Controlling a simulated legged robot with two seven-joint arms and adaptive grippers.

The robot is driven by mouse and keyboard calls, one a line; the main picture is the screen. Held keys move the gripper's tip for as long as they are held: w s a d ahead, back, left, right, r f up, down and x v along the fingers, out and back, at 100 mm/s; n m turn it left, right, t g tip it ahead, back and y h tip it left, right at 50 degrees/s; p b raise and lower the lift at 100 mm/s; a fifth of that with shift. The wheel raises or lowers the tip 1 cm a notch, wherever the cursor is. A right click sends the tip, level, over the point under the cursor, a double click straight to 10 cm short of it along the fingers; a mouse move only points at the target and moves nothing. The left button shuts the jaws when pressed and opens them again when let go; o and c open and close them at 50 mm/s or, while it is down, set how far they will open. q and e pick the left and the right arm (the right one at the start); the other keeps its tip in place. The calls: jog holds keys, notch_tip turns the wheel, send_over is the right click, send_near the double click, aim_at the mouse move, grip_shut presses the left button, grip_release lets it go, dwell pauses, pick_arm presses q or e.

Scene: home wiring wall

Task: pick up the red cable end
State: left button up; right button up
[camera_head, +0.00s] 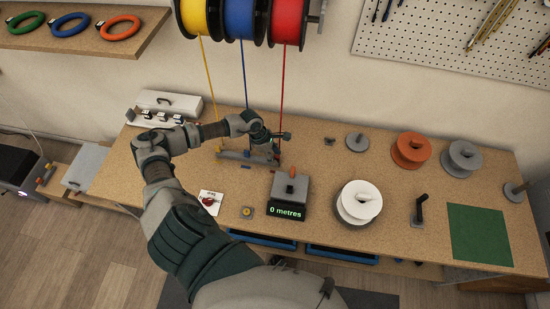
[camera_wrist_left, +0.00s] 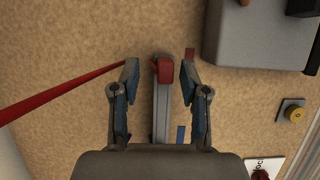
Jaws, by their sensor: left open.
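The red cable (camera_head: 282,95) hangs from the red spool (camera_head: 287,20) down to the bench beside my left gripper (camera_head: 270,147). In the left wrist view the red cable (camera_wrist_left: 60,92) comes in from the left and passes out of sight at the left fingertip. My left gripper (camera_wrist_left: 160,76) is open over a grey rail (camera_wrist_left: 160,115). A red block (camera_wrist_left: 164,71) on the rail shows between the fingers, with a small red piece (camera_wrist_left: 190,54) by the right fingertip. Whether the cable's end sits in the red block is hidden. My right gripper is out of view.
A grey box with a "0 metres" display (camera_head: 285,211) stands close to the right of the rail. Yellow (camera_head: 208,80) and blue (camera_head: 243,75) cables hang beside the red one. A white spool (camera_head: 358,203) stands further right. The front bench has clear patches.

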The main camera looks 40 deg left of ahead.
pick_arm(q)
jog(key=shift+w+d+f, duration=0.1)
jog(key=shift+d+f, duration=0.2)
jog(key=shift+f, duration=0.05)
jog(key=shift+d+r, duration=0.1)
jog(key=shift+d, duration=0.35)
jog(key=shift+c, duration=0.5)
grip_shut()
jog(key=shift+a, duration=0.35)
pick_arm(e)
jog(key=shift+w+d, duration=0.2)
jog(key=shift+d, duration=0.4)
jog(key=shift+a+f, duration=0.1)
